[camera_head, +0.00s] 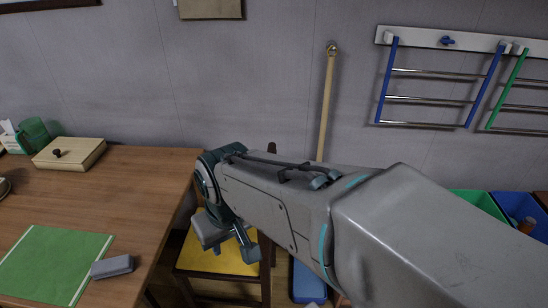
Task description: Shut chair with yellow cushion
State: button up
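The chair with the yellow cushion (203,257) stands on the floor just right of the wooden table, partly behind my arm. Its yellow seat and part of its dark frame show below my gripper. A dark upright tip shows above my arm and may be part of its backrest. My gripper (230,241) points down over the yellow seat, near the table's right edge. Its fingertips are small and partly hidden by my own wrist, so I cannot tell how far apart they are or whether they touch the chair.
Racks (432,98) hang right. Green (478,203) and blue (520,207) bins stand below.

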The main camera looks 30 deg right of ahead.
aim_at(191, 261)
jog(key=z, duration=0.8)
jog(key=i, duration=0.5)
jog(key=z, duration=0.05)
jog(key=k, duration=1.1)
jog(key=u, duration=0.7)
jog(key=i, duration=0.8)
jog(key=z, duration=0.6)
